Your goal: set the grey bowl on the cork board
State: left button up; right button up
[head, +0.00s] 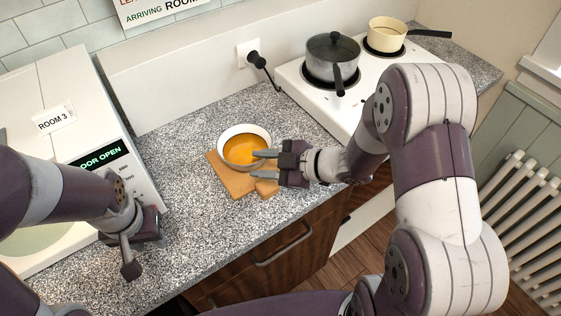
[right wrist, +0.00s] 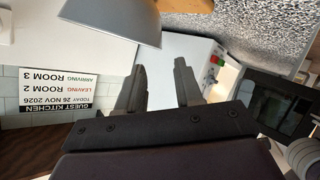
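The grey bowl (head: 229,136) has a pale rim and holds orange contents. It appears upright over the tan cork board (head: 238,186) on the counter; I cannot see its base clearly. My right gripper (head: 264,164) reaches in from the right, fingers apart. One finger overlaps the bowl's inside, the other its near side. In the right wrist view the fingers (right wrist: 160,78) are apart with nothing clamped between them, and the bowl's outer wall (right wrist: 110,18) is just beyond the tips. My left gripper (head: 132,256) is low over the counter at left; its finger gap is unclear.
A white microwave (head: 60,90), its display reading "DOOR OPEN", stands at left. A white hob (head: 300,78) carries a lidded grey pot (head: 333,62) and a cream pan (head: 386,36). Bare speckled counter (head: 180,160) lies between microwave and board. A black plug (head: 254,58) is in the wall socket.

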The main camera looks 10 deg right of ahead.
jog(key=d+m+h, duration=1)
jog(key=d, duration=0.3)
jog(key=s+a+m+g+h, duration=0.1)
jog(key=s+m+g, duration=0.4)
jog(key=s, duration=0.7)
jog(key=shift+s+a+f+m+g, duration=0.3)
jog(key=shift+a+m+g, duration=0.1)
jog(key=shift+m, duration=0.8)
jog(key=shift+s, duration=0.1)
